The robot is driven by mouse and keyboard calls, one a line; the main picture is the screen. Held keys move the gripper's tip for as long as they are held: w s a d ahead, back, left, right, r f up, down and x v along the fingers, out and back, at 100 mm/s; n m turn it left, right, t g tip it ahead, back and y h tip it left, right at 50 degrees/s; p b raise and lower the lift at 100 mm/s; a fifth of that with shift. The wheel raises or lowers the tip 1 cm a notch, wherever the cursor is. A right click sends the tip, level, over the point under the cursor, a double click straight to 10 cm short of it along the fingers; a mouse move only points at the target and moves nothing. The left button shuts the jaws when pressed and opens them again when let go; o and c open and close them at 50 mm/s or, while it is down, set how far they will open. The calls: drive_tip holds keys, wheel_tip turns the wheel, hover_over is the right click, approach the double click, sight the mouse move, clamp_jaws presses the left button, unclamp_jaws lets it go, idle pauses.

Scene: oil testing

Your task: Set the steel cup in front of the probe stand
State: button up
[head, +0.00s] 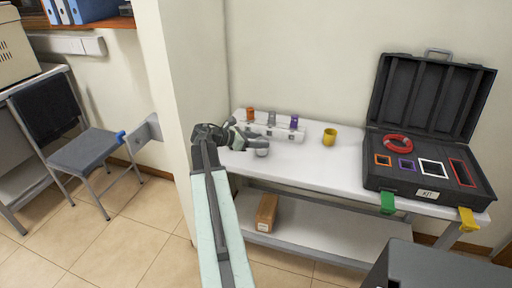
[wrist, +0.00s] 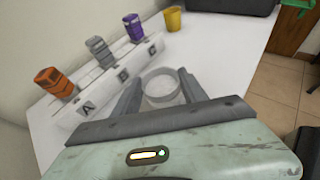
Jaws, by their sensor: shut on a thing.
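The steel cup (head: 262,151) is at the left part of the white table, just in front of the probe stand (head: 285,135). My gripper (head: 254,143) is shut on the cup. In the wrist view the cup (wrist: 160,86) sits between the two fingers of my gripper (wrist: 160,93). Its open rim faces up and it looks empty. Whether its base touches the table is hidden. The white stand (wrist: 112,90) carries the letters A, B and C and holds an orange, a grey and a purple probe.
A yellow cup (head: 329,137) stands right of the stand. An open black case (head: 419,180) with a red ring (head: 398,144) fills the table's right end. A green tab (head: 387,203) and a yellow tab (head: 467,220) hang at the front edge. The middle of the table (head: 320,170) is clear.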

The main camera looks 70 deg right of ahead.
drive_tip(key=shift+w+a+f, duration=0.1)
drive_tip(key=shift+w+f, duration=0.05)
drive_tip(key=shift+f, duration=0.3)
drive_tip(key=o, duration=1.4)
drive_tip(key=shift+r+p, duration=0.3)
drive_tip(key=shift+p, duration=0.1)
drive_tip(key=p+v, duration=0.4)
drive_tip(key=v, duration=0.8)
